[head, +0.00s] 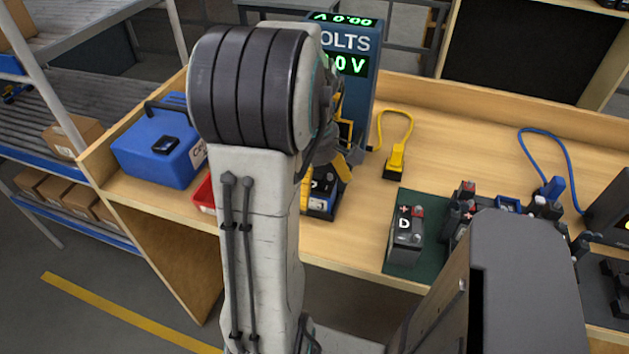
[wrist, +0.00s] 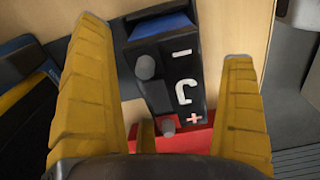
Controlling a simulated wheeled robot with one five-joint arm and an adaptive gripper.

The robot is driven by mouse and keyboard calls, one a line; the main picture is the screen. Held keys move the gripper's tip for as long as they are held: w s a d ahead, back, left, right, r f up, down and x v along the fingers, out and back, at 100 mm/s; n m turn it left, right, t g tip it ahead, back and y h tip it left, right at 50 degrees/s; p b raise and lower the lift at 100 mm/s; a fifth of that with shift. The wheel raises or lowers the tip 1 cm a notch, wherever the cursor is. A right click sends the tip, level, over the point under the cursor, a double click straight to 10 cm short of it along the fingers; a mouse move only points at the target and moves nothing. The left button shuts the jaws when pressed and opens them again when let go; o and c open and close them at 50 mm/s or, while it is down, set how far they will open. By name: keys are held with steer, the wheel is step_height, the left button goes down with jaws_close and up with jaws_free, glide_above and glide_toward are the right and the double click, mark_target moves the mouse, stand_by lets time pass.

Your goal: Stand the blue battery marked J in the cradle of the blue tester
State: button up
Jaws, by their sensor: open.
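My gripper is open. A blue face in a dark surround shows at its upper end; I cannot tell whether it is battery or cradle. In the head view my gripper (head: 338,168) is above a lettered battery (head: 322,183) at the foot of the blue tester (head: 361,95). My arm hides part of the tester, and the cradle is mostly hidden.
A red tray (head: 204,194) is left of the tester's foot, partly behind my arm. A blue case (head: 155,155) stands farther left. Yellow (head: 395,160) and blue clips (head: 552,187) with cables lie on the bench.

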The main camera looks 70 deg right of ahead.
step_height(320, 180, up, 12)
stand_by(0.8)
stand_by(0.5)
steer(key=w+a+f+t+h, duration=0.1)
steer(key=w+a+f, duration=0.1)
steer(key=w+a, duration=1.3)
steer(key=s+a+f+t, duration=0.1)
steer(key=a+f, duration=0.1)
steer(key=a, duration=0.6)
steer(key=s+a+f+t+y, duration=0.1)
steer(key=a+f, duration=0.2)
steer(key=a, duration=0.6)
steer(key=shift+f+t, duration=0.15)
steer(key=shift+t, duration=0.15)
